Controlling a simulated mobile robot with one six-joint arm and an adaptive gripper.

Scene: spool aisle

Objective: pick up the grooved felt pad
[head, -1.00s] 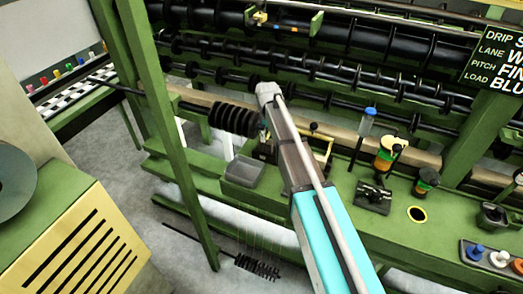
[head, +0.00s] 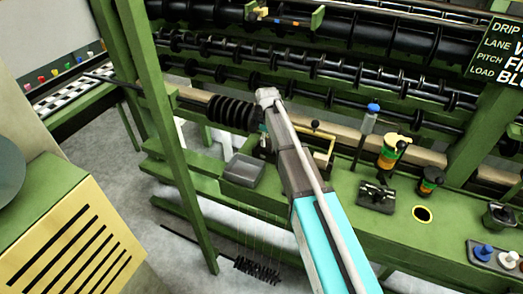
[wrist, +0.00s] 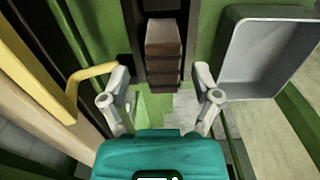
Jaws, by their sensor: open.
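A brown block with dark cross grooves, which looks like the grooved felt pad (wrist: 165,42), sits in a dark upright channel at the top middle of the wrist view. My gripper (wrist: 161,88) is open, with one pale finger on each side of the picture's middle. The pad's near end lies in line with the gap between the fingers. No finger visibly touches it, and I cannot tell the remaining depth. In the head view my arm covers most of this spot, and I cannot make out the pad there.
A grey tray (wrist: 268,85) stands close to the right finger; it also shows in the head view (head: 243,170). A yellow bracket (wrist: 92,72) is close to the left finger. A black coiled brush (head: 233,113) and rows of black rollers (head: 300,72) lie beyond.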

